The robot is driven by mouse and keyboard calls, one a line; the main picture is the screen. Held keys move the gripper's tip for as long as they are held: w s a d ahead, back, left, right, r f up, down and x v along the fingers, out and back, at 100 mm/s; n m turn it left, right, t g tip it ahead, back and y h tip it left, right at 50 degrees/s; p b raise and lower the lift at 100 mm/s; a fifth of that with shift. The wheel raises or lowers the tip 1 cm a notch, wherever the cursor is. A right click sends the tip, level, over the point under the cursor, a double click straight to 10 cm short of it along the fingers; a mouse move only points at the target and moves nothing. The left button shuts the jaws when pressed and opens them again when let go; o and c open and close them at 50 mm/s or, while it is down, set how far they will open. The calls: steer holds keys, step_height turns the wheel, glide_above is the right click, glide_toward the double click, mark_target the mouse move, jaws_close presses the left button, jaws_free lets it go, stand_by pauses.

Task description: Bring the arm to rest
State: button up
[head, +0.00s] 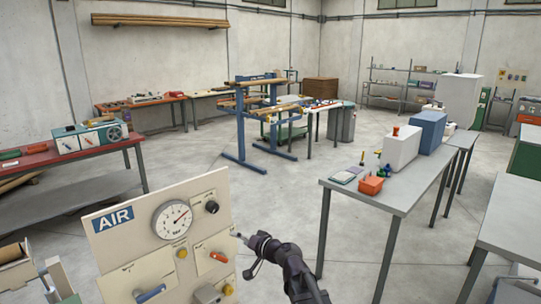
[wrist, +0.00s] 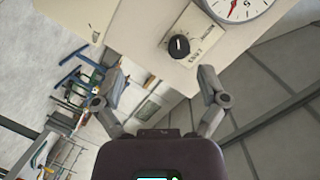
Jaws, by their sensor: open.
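My gripper (wrist: 158,78) is open and empty in the wrist view, its two fingers spread apart. A black knob (wrist: 179,46) on the cream AIR panel (wrist: 150,25) shows beyond and between the fingertips, apart from them as far as I can tell. In the head view my gripper (head: 238,235) is at the right edge of the AIR panel (head: 135,245), and my dark arm reaches up from the bottom. The panel carries a pressure gauge (head: 172,220), the black knob (head: 211,207), a red-orange lever (head: 218,257) and a blue-handled lever (head: 150,293).
A grey table (head: 395,195) with an orange bin (head: 370,186) and white and blue boxes stands to the right. A red-topped bench (head: 70,152) is at the left. A blue frame (head: 240,130) stands farther back. The floor between them is clear.

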steer(key=s+d+f+g+h, duration=0.3)
steer(key=s+d+f+h, duration=0.1)
steer(key=d, duration=0.5)
steer(key=s+d+f+g+h, duration=0.3)
steer(key=s+d+f, duration=0.3)
steer(key=s+d, duration=0.2)
steer(key=s+d+f+g+h, duration=0.3)
steer(key=s+d+f+h, duration=0.2)
steer(key=d, duration=0.5)
steer(key=shift+s+d+g+h, duration=0.2)
steer(key=shift+s+g+h, duration=0.15)
steer(key=shift+s, duration=0.35)
steer(key=shift+a, duration=0.15)
stand_by(0.7)
